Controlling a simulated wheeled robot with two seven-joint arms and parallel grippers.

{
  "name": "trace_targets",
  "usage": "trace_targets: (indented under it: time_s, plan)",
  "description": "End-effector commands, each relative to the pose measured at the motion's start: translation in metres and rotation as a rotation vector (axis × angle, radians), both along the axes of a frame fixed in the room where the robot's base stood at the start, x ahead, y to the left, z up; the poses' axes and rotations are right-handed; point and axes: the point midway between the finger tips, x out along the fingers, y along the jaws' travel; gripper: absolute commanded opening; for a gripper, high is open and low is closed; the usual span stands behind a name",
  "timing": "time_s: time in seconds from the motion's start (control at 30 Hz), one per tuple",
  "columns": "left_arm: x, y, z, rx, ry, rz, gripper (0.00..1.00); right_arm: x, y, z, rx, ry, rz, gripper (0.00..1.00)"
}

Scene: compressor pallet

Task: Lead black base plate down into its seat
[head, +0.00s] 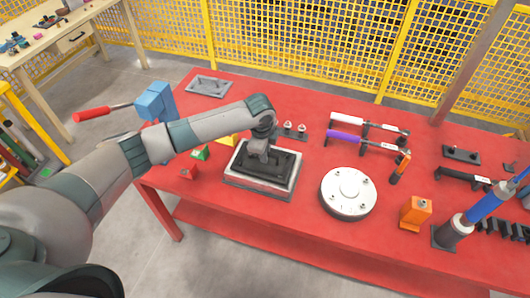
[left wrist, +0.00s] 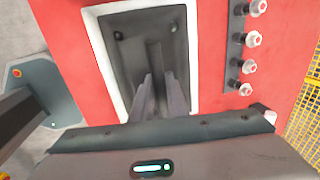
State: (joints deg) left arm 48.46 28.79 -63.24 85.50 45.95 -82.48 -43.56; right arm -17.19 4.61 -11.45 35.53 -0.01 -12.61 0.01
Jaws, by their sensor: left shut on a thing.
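The black base plate (head: 282,164) is within the outline of a pale-rimmed rectangular seat (head: 257,190) on the red table. My left gripper (head: 257,158) comes down from above and is shut on the plate's upright middle part. In the left wrist view the fingers (left wrist: 160,88) close on a raised rib of the dark plate (left wrist: 125,55), with the white rim (left wrist: 100,55) around it. I cannot tell whether the plate rests on the bottom of the seat or sits slightly above it. My right gripper is out of view.
A round white disc (head: 348,192) stands right of the seat on the red table (head: 310,228). A rack of small knobs (head: 290,131) is behind it; red, green and yellow blocks (head: 200,153) lie left. An orange block (head: 415,212) and a blue-handled tool (head: 485,205) stand farther right.

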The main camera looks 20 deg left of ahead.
Motion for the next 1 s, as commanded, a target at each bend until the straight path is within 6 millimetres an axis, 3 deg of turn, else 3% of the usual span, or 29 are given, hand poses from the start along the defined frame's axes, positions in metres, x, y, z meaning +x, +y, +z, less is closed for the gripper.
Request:
trace_targets:
  time_s: [0.07,0.1,0.17,0.67,0.87,1.0]
  plan:
    - [0.001,0.0,0.0,-0.001,-0.002,0.0,0.0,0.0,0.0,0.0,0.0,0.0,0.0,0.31]
    - [0.001,0.0,0.0,-0.001,-0.002,0.0,0.23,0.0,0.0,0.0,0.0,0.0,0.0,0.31]
    - [0.001,0.0,0.0,-0.001,-0.002,0.0,0.36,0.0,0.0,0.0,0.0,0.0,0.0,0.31]
    - [-0.001,0.0,0.006,-0.001,-0.001,0.0,0.36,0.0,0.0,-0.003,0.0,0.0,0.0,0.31]
    - [-0.006,0.0,0.028,0.0,-0.003,-0.002,0.36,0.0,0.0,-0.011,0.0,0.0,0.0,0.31]
    - [-0.01,0.0,0.053,0.0,-0.005,-0.001,0.36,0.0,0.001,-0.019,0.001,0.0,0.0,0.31]
